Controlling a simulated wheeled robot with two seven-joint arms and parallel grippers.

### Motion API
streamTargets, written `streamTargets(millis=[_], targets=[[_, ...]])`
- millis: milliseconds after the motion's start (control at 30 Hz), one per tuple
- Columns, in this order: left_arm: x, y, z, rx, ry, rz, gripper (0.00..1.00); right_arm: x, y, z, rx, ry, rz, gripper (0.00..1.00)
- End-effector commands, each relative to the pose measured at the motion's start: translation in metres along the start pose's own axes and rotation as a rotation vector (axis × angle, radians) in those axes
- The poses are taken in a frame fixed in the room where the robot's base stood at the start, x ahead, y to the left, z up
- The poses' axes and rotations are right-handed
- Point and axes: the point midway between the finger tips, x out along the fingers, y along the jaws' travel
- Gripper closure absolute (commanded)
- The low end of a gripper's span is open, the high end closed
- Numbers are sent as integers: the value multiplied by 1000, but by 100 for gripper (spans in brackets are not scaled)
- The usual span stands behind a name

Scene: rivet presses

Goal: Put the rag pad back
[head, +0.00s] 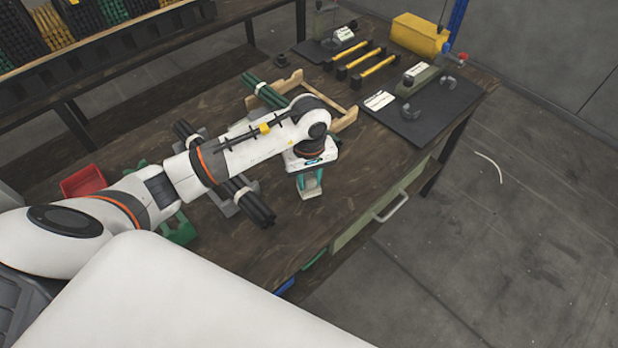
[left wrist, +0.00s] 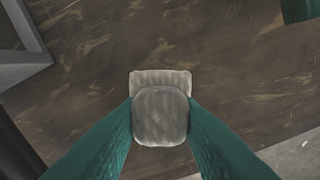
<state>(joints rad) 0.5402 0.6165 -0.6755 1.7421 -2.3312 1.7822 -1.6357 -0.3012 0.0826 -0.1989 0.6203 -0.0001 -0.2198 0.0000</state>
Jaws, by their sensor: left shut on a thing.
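My left gripper (head: 309,188) points down over the front part of the wooden workbench (head: 350,190). Its teal fingers also show in the left wrist view (left wrist: 160,118), shut on a small grey-beige pad (left wrist: 160,117), which looks like the rag pad. The pad has a rounded near part and a paler, squarer far part. Whether it touches the bench I cannot tell. My right gripper is not in view.
Dark rods (head: 250,201) on a grey stand lie left of the gripper. Green rods (head: 265,92) and a wooden frame (head: 345,120) stand behind my arm. A red bin (head: 83,181) is at left.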

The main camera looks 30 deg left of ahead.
Motion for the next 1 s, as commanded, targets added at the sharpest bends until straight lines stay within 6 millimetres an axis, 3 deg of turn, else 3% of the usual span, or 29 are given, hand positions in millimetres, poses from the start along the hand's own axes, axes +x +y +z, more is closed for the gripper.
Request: streamTargets(millis=[100, 433, 467, 567, 867, 1000], targets=[[9, 0, 0, 0, 0, 0, 88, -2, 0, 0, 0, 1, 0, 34], [14, 0, 0, 2, -1, -1, 88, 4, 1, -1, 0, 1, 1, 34], [12, 0, 0, 2, 0, -1, 65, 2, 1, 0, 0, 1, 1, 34], [12, 0, 0, 1, 0, 0, 48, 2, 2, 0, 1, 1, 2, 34], [11, 0, 0, 1, 0, 0, 48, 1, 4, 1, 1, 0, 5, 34], [1, 0, 1, 2, -3, -2, 48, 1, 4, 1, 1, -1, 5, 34]])
